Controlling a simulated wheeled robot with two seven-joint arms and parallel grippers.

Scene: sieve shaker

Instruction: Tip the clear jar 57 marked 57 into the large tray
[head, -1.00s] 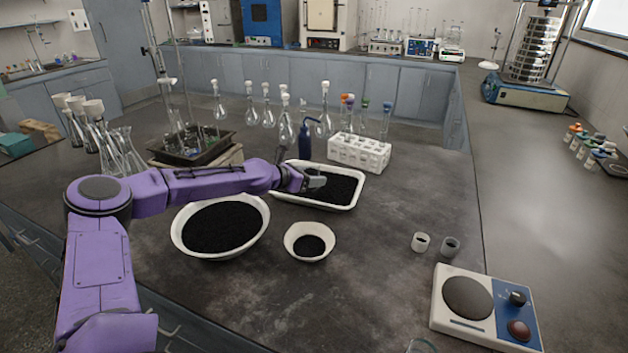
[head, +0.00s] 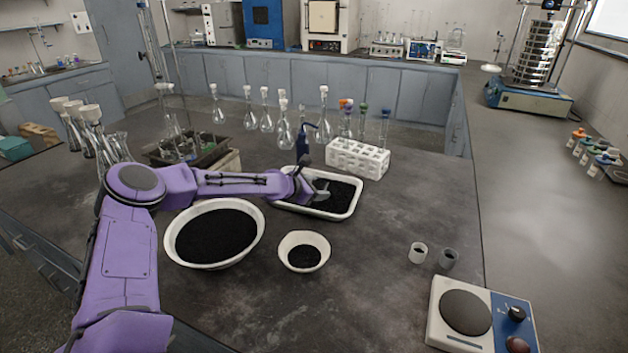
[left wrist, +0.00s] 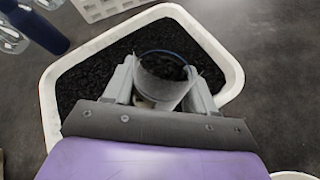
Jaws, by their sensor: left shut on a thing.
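My left gripper (head: 318,190) is over the large white tray (head: 349,208), which holds black grains. In the left wrist view the left gripper (left wrist: 163,85) is shut on a clear jar (left wrist: 165,91), with one finger on each side of it. The jar is tilted above the tray (left wrist: 225,70), and black grains show through or beyond it. I cannot read a mark on the jar or tell how much is left inside. In the head view the jar is mostly hidden by the gripper. My right gripper is not in view.
A large round bowl (head: 172,250) and a small bowl (head: 285,256) with black grains stand in front of the tray. A white tube rack (head: 358,158) and a dark blue bottle (head: 303,146) stand behind it.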

